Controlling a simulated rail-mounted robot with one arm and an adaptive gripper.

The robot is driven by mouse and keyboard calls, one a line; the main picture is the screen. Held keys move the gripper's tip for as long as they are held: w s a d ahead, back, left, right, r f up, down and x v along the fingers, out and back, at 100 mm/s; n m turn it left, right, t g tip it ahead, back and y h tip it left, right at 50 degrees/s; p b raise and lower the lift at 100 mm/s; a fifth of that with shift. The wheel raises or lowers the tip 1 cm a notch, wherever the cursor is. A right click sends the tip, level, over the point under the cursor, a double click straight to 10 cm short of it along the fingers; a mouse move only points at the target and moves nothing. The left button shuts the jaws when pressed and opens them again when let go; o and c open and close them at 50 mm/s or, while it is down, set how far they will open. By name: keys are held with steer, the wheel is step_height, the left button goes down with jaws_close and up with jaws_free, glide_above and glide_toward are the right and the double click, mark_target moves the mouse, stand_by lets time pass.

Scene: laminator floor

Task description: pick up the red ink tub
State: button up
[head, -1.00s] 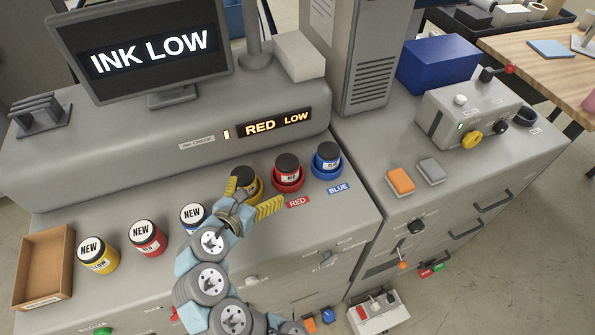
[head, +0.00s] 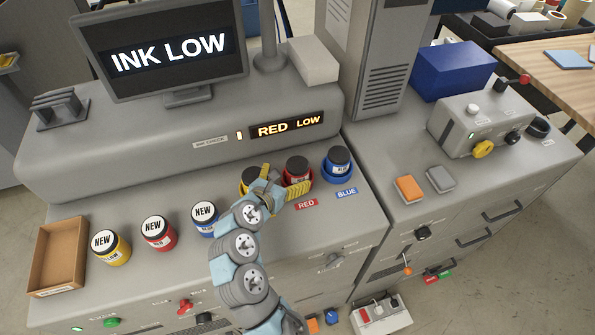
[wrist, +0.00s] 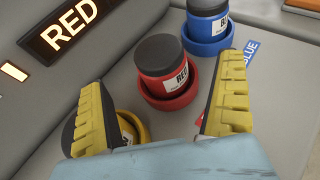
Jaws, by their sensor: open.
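The red ink tub (head: 297,167) with a dark lid stands in a red round holder above the RED label (head: 306,204). In the wrist view the tub (wrist: 165,60) sits upright in its holder (wrist: 170,100), ahead of and between my spread fingers. My gripper (head: 287,184) is open and empty, just in front of the tub, and hides part of the holder in the head view. I see no contact with the tub. Another red tub (head: 158,232), marked NEW, stands farther left on the ledge.
A yellow tub (head: 251,178) is close to my left finger, and a blue tub (head: 338,159) in its holder is to the right. A NEW yellow tub (head: 110,247), a NEW blue tub (head: 205,218) and an open box (head: 45,258) stand left. The console wall rises behind.

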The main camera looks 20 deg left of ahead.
mark_target(296, 165)
steer(key=shift+x, duration=1.35)
steer(key=shift+w, duration=0.1)
steer(key=shift+p+x, duration=0.95)
steer(key=shift+x, duration=1.55)
steer(key=shift+a, duration=0.1)
steer(key=c, duration=1.3)
steer(key=shift+o, duration=0.2)
